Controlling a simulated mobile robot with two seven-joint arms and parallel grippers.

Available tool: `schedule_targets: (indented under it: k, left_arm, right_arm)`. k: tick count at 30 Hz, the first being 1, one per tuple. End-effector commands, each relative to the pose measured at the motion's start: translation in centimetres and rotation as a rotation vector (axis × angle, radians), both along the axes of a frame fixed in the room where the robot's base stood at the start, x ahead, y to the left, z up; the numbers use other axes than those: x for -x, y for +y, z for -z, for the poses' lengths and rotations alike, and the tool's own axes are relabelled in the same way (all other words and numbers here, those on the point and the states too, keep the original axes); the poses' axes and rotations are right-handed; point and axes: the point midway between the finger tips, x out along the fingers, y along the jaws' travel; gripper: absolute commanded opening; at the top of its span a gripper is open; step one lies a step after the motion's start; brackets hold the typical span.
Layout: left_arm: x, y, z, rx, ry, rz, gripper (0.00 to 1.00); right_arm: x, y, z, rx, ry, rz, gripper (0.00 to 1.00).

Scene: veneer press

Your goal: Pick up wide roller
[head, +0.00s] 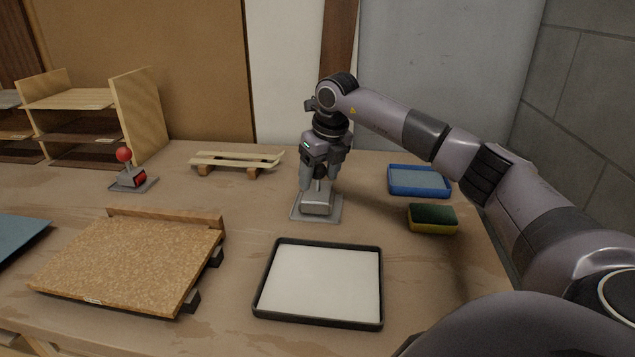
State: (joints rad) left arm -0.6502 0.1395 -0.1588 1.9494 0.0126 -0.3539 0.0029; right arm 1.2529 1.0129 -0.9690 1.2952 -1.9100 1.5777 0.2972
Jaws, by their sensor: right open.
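A grey, rounded, block-like object (317,207), which may be the wide roller, rests on a flat grey metal plate (298,213) at the middle of the table. Its upper part is partly hidden by my gripper, so I cannot tell its full shape. My right gripper (319,187) points straight down over it. Its jaws are open, with one finger on either side of the object's upper part. I cannot tell whether the fingers touch it. My left gripper is out of view.
A white tray with a black rim (381,290) lies in front. A cork-topped board (135,262) lies left, a slatted rack (238,161) behind, and a red-knobbed lever (125,157) at back left. A blue tray (420,182) and a green-yellow sponge (433,218) are right.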

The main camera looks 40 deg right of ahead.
Motion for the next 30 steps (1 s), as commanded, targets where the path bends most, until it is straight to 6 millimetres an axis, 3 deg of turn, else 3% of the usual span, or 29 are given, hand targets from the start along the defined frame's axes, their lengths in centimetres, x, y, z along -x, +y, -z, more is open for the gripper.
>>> schedule_targets:
  k: [2,3,7,17,22,26,30]
  left_arm:
    - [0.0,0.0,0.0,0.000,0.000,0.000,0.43]
    - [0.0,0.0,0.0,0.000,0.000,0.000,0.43]
    - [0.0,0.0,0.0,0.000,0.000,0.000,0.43]
    - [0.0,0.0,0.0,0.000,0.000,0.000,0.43]
    - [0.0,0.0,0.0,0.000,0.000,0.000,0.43]
    - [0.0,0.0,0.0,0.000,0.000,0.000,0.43]
    - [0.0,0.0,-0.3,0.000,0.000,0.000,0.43]
  right_arm:
    - [0.0,0.0,0.0,0.000,0.000,0.000,0.67]
    - [0.0,0.0,0.0,0.000,0.000,0.000,0.60]
    - [0.0,0.0,0.0,0.000,0.000,0.000,0.19]
    - [0.0,0.0,-0.3,-0.001,-0.003,0.000,0.19]
    - [-0.1,0.0,-1.5,-0.001,-0.005,-0.001,0.19]
    - [-0.1,0.1,-3.6,-0.002,-0.007,-0.001,0.19]
    - [-0.2,0.1,-7.4,-0.003,-0.011,-0.001,0.19]
